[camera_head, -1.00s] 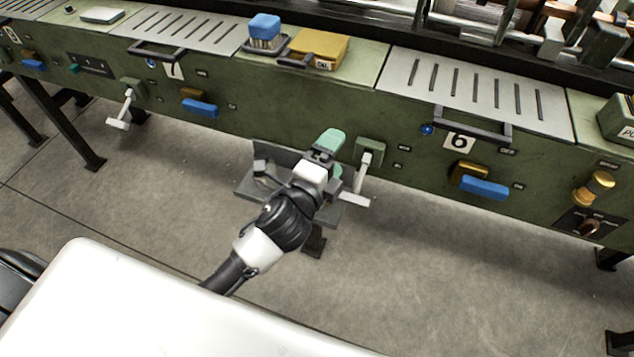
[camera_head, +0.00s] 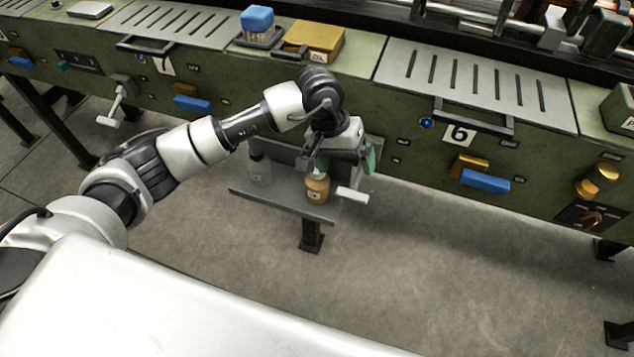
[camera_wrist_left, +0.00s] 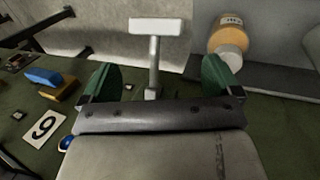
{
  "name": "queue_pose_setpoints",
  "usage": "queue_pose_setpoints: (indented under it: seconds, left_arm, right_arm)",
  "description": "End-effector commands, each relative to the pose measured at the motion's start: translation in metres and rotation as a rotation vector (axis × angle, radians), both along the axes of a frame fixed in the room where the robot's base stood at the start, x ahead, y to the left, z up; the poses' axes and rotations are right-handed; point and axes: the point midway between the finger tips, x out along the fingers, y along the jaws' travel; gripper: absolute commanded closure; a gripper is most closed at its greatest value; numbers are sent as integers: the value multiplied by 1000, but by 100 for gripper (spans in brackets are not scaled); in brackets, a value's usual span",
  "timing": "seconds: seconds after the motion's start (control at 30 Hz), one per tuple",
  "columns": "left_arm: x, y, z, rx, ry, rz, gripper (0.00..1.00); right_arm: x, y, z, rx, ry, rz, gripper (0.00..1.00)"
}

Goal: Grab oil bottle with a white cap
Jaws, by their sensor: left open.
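An amber bottle (camera_head: 317,189) with a pale cap stands on a small grey shelf (camera_head: 283,201) below the machine's green front panel. In the left wrist view the bottle (camera_wrist_left: 229,38) appears upside down at the upper right, with a pale cap end and a label. My left gripper (camera_head: 346,163) is right above and beside the bottle, open, not around it. In the wrist view its green-padded fingers (camera_wrist_left: 158,82) are spread, with the white lever handle (camera_wrist_left: 155,27) showing between and beyond them. The bottle lies outside the right finger. My right gripper is not in view.
A clear or grey bottle (camera_head: 259,168) stands farther left on the shelf. The white lever (camera_head: 352,194) sticks out just right of the amber bottle. A blue handle (camera_head: 485,181) and black bar handle (camera_head: 474,118) project at right. Floor in front is clear.

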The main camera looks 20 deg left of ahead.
Motion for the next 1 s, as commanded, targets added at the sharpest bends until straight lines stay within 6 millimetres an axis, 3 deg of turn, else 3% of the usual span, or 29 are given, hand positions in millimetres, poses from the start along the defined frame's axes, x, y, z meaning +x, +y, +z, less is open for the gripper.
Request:
queue_pose_setpoints:
  seconds: [0.1,0.23,0.53,0.73,1.0]
  left_arm:
    - [15,38,5,204,-52,-89,8]
    - [21,59,7,317,-63,-136,8]
    - [21,61,-34,333,-61,-145,8]
    - [21,61,-49,332,-62,-145,8]
    - [18,61,-88,329,-61,-142,8]
  right_arm:
    - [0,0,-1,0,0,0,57]
    - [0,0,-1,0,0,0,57]
    - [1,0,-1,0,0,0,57]
    - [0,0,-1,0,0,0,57]
    - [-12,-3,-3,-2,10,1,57]
